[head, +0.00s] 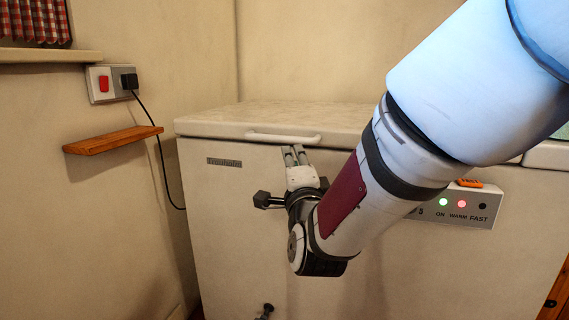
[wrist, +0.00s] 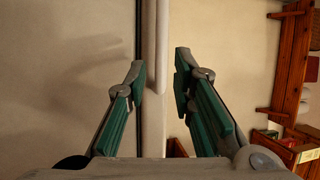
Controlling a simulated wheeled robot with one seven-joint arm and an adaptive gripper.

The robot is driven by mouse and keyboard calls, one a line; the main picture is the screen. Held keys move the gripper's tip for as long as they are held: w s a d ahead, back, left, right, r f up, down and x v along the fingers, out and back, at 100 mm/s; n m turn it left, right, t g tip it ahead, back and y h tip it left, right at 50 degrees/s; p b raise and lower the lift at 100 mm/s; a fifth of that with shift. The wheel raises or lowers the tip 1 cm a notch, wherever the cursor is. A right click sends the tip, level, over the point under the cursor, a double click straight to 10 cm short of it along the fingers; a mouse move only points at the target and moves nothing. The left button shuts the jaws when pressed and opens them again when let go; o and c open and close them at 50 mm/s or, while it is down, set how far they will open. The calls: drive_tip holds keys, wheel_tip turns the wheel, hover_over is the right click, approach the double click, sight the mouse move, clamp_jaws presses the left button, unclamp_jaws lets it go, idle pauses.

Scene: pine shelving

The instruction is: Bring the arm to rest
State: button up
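My gripper (head: 294,152) is in front of the white chest freezer (head: 235,215), its fingers pointing up just below the handle (head: 270,136) on the lid's front edge. The lid (head: 330,115) looks shut. In the wrist view my gripper (wrist: 160,74) is open, with a clear gap between its green-padded fingers. The pale handle (wrist: 162,40) runs up the picture in line with that gap; nothing is gripped. I cannot tell whether a finger touches the handle. My arm crosses the head view from the upper right.
A control panel with lit lamps (head: 461,204) is on the freezer's front, partly behind my arm. A small wooden wall shelf (head: 113,140) and a socket with plug and cable (head: 112,83) are at left. Wooden shelving (wrist: 291,60) stands at right in the wrist view.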

drive_tip(key=s+d+f+n+g, duration=0.4)
drive_tip(key=s+n+g, duration=0.15)
drive_tip(key=s, duration=0.25)
drive_tip(key=s+d+f+n+g, duration=0.4)
drive_tip(key=s+n+g, duration=0.15)
drive_tip(key=s, duration=0.35)
drive_tip(key=s+d+f+n+g+h+p, duration=0.15)
drive_tip(key=s+d+g, duration=0.25)
drive_tip(key=s, duration=0.9)
drive_tip(key=s+d+n+g+p, duration=0.1)
drive_tip(key=s+d+n+g, duration=0.3)
drive_tip(key=s, duration=0.9)
wheel_tip(320, 180, up, 39)
drive_tip(key=t+p, duration=0.3)
drive_tip(key=p, duration=3.4)
drive_tip(key=shift+s+a, duration=0.15)
drive_tip(key=shift+a, duration=0.25)
drive_tip(key=shift+f+m, duration=0.1)
drive_tip(key=shift+m, duration=0.15)
